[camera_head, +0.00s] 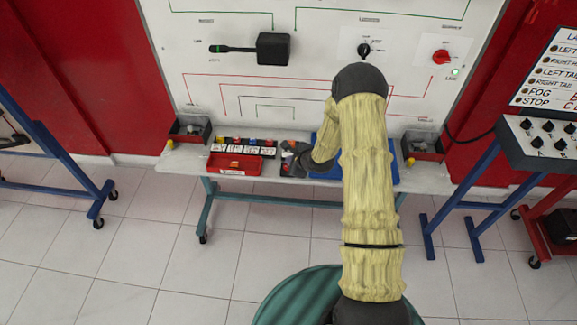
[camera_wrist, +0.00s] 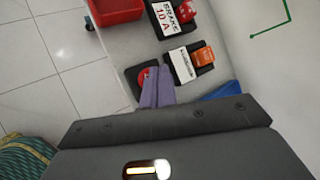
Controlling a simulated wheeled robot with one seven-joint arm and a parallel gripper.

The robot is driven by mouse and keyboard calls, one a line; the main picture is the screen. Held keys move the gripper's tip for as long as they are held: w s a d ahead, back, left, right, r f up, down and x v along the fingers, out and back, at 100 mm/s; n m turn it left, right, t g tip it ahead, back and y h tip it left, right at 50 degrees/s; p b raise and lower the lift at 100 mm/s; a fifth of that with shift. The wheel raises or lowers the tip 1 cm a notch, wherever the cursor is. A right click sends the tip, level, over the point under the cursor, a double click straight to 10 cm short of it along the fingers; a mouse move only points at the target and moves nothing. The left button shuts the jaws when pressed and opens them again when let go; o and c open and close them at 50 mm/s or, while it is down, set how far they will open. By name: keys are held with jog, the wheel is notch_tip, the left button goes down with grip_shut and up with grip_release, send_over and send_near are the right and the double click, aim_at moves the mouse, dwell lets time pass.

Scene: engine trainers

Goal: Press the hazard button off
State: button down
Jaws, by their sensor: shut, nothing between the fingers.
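A red round button on a black base (camera_wrist: 146,73), which looks like the hazard button, shows in the wrist view just left of my fingertips. My gripper (camera_wrist: 159,73) is shut and empty, its grey-purple fingers close together and partly covering the button's base. I cannot tell whether they touch the button, or whether it is pressed in. In the head view my gripper (camera_head: 294,160) is low over the bench, right of the labelled modules, and the button is largely hidden there.
A labelled module with an orange top (camera_wrist: 203,57) and a "BRAKE 10 A" module (camera_wrist: 173,18) stand beside the button. A red tray (camera_head: 233,165) lies left on the bench, a blue tray (camera_head: 382,172) right. The upright white panel (camera_head: 320,80) rises behind. A green lamp (camera_head: 455,71) glows on it.

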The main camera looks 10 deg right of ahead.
dwell(0.5)
jog(key=shift+f, duration=0.45)
jog(key=shift+f, duration=0.2)
dwell(0.4)
jog(key=shift+r+p, duration=0.35)
jog(key=shift+r, duration=0.35)
notch_tip(320, 180, up, 6)
jog(key=p, duration=0.4)
jog(key=shift+p, duration=0.4)
dwell(0.3)
